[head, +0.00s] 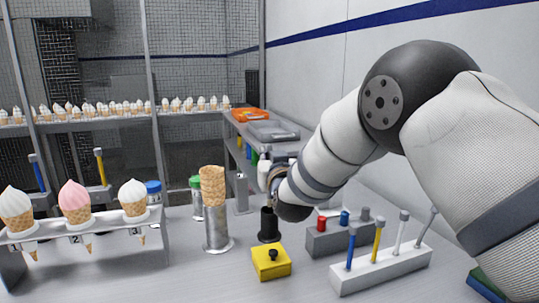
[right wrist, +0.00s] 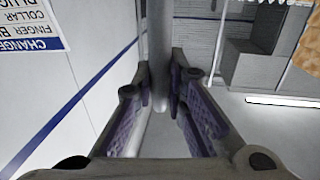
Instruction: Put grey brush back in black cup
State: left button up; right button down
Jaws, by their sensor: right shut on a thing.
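The black cup (head: 268,224) stands upright on the counter, right of the cone holder and behind the yellow box. My right gripper (head: 273,184) is just above it in the head view, partly hidden by my own arm. In the right wrist view the right gripper (right wrist: 162,100) is shut on a grey rod (right wrist: 159,45), which I take to be the grey brush; it lies between the two finger pads. The brush's lower end is hidden, so I cannot tell whether it is inside the cup. My left gripper is not in view.
A yellow box (head: 271,262), a grey block (head: 337,240) with coloured pegs and a white rack (head: 380,268) of tools stand nearby. A cone holder (head: 217,230) with a waffle cone is left of the cup. An ice cream stand (head: 95,245) is at far left.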

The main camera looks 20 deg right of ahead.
jog(key=shift+f+b, duration=0.4)
jog(key=shift+f, duration=2.1)
jog(key=c, duration=1.5)
grip_release()
jog(key=shift+c, duration=0.2)
jog(key=s+a, duration=0.1)
jog(key=s, duration=1.1)
jog(key=shift+a, duration=0.15)
